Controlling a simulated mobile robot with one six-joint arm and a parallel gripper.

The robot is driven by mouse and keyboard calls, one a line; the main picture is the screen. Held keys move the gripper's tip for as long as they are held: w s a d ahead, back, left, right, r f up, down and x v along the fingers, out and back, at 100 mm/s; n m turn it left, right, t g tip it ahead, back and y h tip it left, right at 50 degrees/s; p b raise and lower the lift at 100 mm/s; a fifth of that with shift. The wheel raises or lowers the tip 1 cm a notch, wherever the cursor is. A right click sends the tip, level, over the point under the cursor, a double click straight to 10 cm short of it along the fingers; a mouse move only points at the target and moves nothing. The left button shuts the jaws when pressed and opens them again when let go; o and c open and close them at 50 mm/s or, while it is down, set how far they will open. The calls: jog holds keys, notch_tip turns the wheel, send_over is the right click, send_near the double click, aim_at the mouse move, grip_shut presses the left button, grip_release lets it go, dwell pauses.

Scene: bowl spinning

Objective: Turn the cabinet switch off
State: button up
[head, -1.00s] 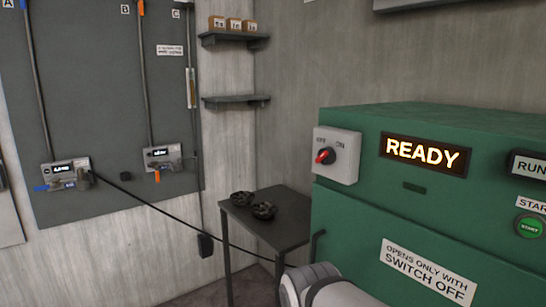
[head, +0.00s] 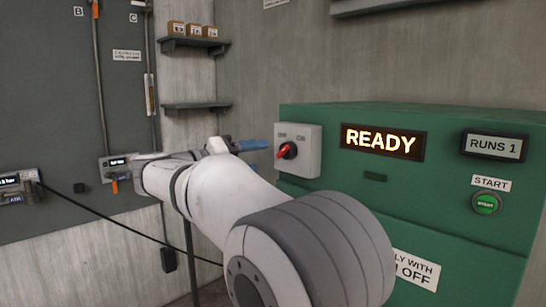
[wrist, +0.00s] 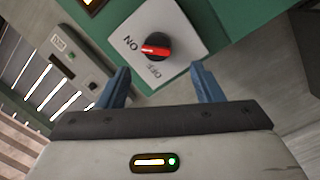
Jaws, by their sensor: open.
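The cabinet switch (head: 298,150) is a pale plate with a black round knob and a red handle, at the left of the green cabinet's (head: 400,185) front. In the wrist view the switch knob (wrist: 154,47) shows with ON at upper left and OFF below it. The red handle lies across the knob; I cannot tell which label it is set to. My gripper (head: 252,145) has blue fingers pointing at the switch from the left. In the wrist view my gripper (wrist: 158,76) is open and empty, its fingertips apart and short of the knob.
The cabinet has a lit READY sign (head: 383,141), a RUNS 1 display (head: 495,146) and a green START button (head: 486,203). Shelves (head: 195,106) hang on the wall at the back left. A black cable (head: 125,232) runs below the wall board. My arm hides the small table.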

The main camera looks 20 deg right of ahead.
aim_at(280, 152)
jog(key=p+x, duration=0.1)
jog(key=x, duration=0.6)
jog(key=shift+d+r, duration=0.1)
jog(key=shift+d, duration=0.25)
jog(key=shift+c, duration=0.3)
